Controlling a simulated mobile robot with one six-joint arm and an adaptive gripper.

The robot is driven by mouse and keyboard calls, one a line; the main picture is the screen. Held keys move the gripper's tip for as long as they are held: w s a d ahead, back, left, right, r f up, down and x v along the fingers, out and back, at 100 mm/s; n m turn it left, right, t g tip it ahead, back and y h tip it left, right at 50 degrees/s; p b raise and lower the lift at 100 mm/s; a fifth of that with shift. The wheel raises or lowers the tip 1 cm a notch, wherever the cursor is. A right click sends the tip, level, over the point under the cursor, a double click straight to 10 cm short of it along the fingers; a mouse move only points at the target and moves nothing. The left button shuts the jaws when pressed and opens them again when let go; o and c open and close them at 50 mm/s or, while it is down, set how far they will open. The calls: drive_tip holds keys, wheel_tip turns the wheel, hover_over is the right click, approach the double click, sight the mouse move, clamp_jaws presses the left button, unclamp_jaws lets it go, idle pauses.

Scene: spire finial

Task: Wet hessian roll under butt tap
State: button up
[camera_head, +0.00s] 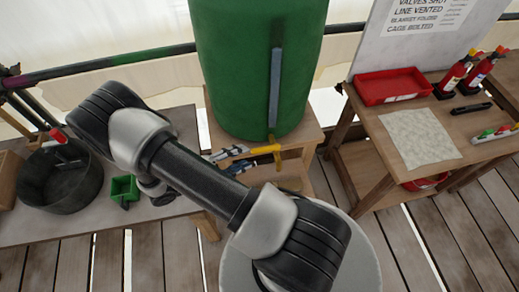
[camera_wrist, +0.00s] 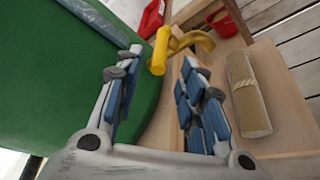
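The green butt (camera_head: 255,70) stands on a low wooden stand (camera_head: 310,132) and shows at left in the wrist view (camera_wrist: 50,75). Its tap has a yellow handle (camera_head: 262,150) and a brass-coloured spout (camera_head: 288,180). In the wrist view the tap handle (camera_wrist: 160,50) lies just beyond my fingertips. The tan hessian roll (camera_wrist: 247,95), tied round the middle, lies on the stand to the right of my fingers; I cannot make it out in the head view. My gripper (camera_head: 226,160) is open and empty beside the butt, also in the wrist view (camera_wrist: 158,75).
A left bench (camera_head: 85,222) carries a dark round tub (camera_head: 60,185) and a green box (camera_head: 124,187). A right table holds a red tray (camera_head: 392,86), a pale folded cloth (camera_head: 420,138) and red extinguishers (camera_head: 455,75). A red bucket (camera_head: 425,182) sits below.

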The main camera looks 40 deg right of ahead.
sight(253, 153)
drive_tip(key=x, duration=0.8)
clamp_jaws()
idle(0.6)
